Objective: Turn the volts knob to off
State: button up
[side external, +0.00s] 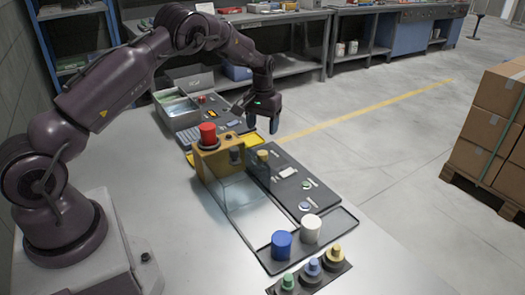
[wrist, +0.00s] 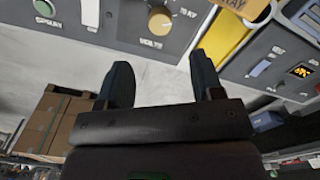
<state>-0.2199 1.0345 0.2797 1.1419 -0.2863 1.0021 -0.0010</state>
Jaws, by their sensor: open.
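The volts knob (wrist: 160,20) is a round yellowish knob on a dark grey panel (wrist: 128,22), at the top of the wrist view, above the printed word VOLTS. In the side view, the yellow knob (side external: 262,154) stands at the panel's far end and appears to be the same one. My gripper (side external: 262,125) hangs above and beyond that end, fingers apart and empty. In the wrist view, my gripper (wrist: 162,75) shows both fingers apart from the knob.
A yellow tray (wrist: 222,38) and an instrument with an orange display (wrist: 300,72) are on the right. A yellow box with a red button (side external: 208,134) and a clear hood (side external: 240,190) stand beside the panel.

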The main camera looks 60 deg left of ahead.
aim_at(262, 153)
notch_tip(262, 153, down, 9)
jog(key=shift+f, duration=0.1)
dwell(0.3)
jog(key=c, duration=0.9)
